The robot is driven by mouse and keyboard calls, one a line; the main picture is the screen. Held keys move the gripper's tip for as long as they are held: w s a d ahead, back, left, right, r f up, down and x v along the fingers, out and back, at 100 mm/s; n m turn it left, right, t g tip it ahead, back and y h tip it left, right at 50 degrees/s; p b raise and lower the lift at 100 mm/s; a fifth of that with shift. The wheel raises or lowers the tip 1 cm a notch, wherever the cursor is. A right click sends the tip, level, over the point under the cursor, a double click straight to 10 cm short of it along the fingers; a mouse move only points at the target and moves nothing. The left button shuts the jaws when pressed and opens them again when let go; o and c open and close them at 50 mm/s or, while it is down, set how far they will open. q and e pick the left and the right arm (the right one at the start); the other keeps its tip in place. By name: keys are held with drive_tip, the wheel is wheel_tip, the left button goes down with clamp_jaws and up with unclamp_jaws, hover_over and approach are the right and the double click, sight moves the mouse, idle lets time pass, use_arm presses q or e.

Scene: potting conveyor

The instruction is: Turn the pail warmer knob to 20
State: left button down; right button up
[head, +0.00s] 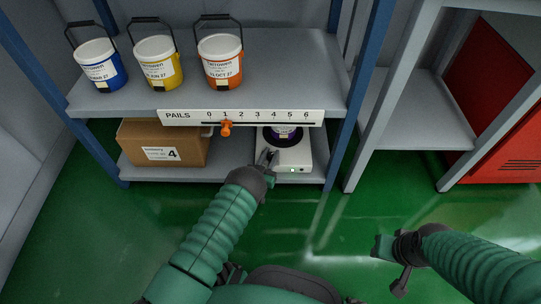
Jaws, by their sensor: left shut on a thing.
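The pail warmer (297,155) is a white box with a dark round plate and a small green light at its front. It sits on the lower shelf. My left gripper (267,157) is at the warmer's front left corner, shut on what appears to be the knob. The gripper covers the knob, and its setting and any scale cannot be read. My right gripper (381,247) is over the floor at the right, far from the warmer; its jaws are unclear.
A blue pail (101,74), a yellow pail (158,70) and an orange pail (220,70) stand on the upper shelf (290,75). Its edge carries a PAILS scale (280,116) with an orange slider (226,128). A cardboard box (145,137) is left of the warmer. Green floor is clear.

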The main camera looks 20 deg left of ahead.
use_arm(q)
drive_tip(key=shift+n+y, duration=0.4)
drive_tip(key=shift+y, duration=0.2)
drive_tip(key=n+y, duration=0.2)
drive_tip(key=y, duration=0.1)
drive_tip(key=shift+d+p, duration=0.1)
drive_tip(key=shift+p, duration=0.25)
drive_tip(key=n+y, duration=0.1)
drive_tip(key=y, duration=0.1)
drive_tip(key=n+g+y, duration=0.1)
drive_tip(key=n+y, duration=0.1)
drive_tip(key=y, duration=0.1)
drive_tip(key=shift+f+g+b, duration=0.1)
drive_tip(key=shift+g+b, duration=0.2)
drive_tip(key=shift+s+n+g+y, duration=0.1)
drive_tip(key=shift+n+g+y, duration=1.25)
drive_tip(key=shift+y, duration=0.55)
drive_tip(key=shift+n, duration=0.25)
drive_tip(key=c, duration=1.1)
unclamp_jaws()
drive_tip(key=shift+c, duration=0.2)
